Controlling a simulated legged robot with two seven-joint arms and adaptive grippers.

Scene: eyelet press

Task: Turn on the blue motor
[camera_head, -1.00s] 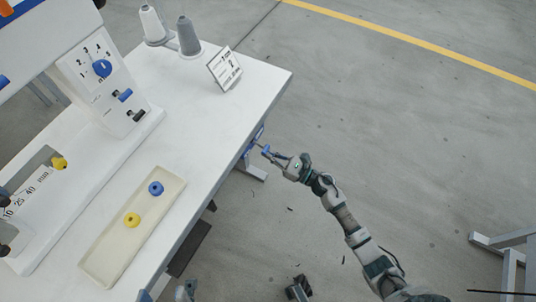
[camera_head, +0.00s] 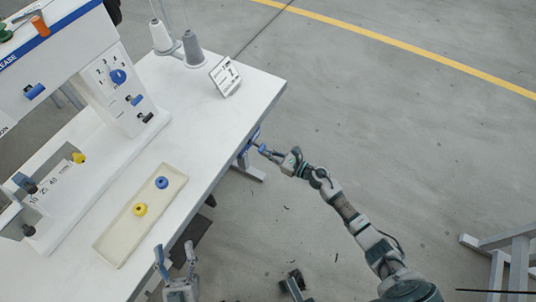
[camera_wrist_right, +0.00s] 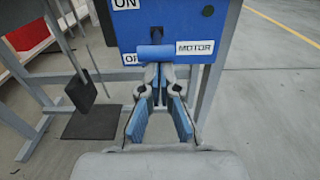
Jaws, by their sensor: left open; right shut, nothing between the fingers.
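The blue motor box (camera_wrist_right: 187,28) is on the table's right side, under the top. In the right wrist view it carries an ON label at upper left, a partly covered OFF label, and a MOTOR label. A blue switch lever (camera_wrist_right: 156,52) sticks out in front of the OFF label, well below ON. My right gripper (camera_wrist_right: 160,73) is shut and empty, its fingertips just below the lever; I cannot tell if they touch it. In the head view my right gripper (camera_head: 258,148) is at the box (camera_head: 247,144). My left gripper (camera_head: 175,255) is open and empty near the table's front edge.
The white table (camera_head: 222,118) bears the press (camera_head: 125,95), a tray (camera_head: 112,247) with a blue and a yellow ring, two thread cones and a sign (camera_head: 225,76). Floor to the right is clear up to a grey frame (camera_head: 510,255). A pedal (camera_wrist_right: 92,121) is under the table.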

